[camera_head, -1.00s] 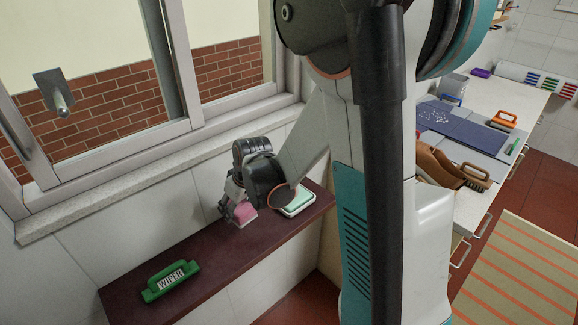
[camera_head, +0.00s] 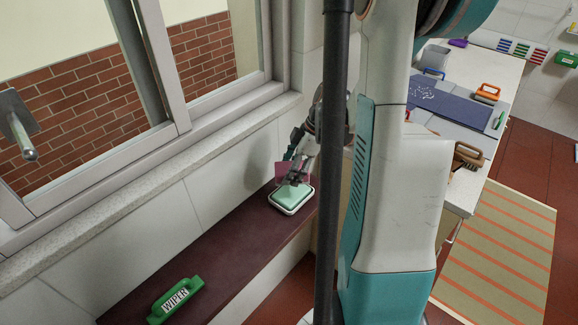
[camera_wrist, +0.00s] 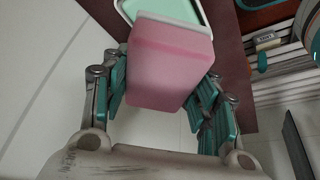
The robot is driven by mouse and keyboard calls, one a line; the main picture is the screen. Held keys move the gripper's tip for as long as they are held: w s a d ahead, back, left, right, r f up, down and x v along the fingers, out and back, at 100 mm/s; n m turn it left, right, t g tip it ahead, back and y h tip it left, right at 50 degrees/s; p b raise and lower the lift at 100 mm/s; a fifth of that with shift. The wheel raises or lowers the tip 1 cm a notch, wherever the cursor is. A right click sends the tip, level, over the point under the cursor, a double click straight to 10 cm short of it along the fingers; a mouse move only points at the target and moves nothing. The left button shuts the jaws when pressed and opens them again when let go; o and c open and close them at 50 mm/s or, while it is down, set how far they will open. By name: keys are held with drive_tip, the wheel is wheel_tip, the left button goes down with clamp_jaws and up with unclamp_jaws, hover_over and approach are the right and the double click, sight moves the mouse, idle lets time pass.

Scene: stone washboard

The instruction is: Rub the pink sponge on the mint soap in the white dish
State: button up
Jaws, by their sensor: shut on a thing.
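The pink sponge (camera_wrist: 168,62) is held between the fingers of my gripper (camera_wrist: 168,92) in the wrist view, above the ledge. The soap lies in the white dish (camera_head: 291,211) on the dark ledge. In the wrist view the soap (camera_wrist: 170,8) and dish (camera_wrist: 207,10) show just past the sponge's far end. I cannot tell whether sponge and soap touch.
The tiled wall and window run along the ledge's back. A counter (camera_head: 462,178) with a blue mat (camera_head: 447,103) stands at the right.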

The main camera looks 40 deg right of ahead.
sight(292, 192)
drive_tip(key=shift+f+b, duration=1.75)
drive_tip(key=shift+f, duration=1)
drive_tip(key=shift+f+b, duration=0.5)
drive_tip(key=shift+b, duration=0.05)
drive_tip(key=shift+r, duration=0.1)
idle(0.4)
drive_tip(key=shift+r+p, duration=2.4)
drive_tip(key=shift+r, duration=1.05)
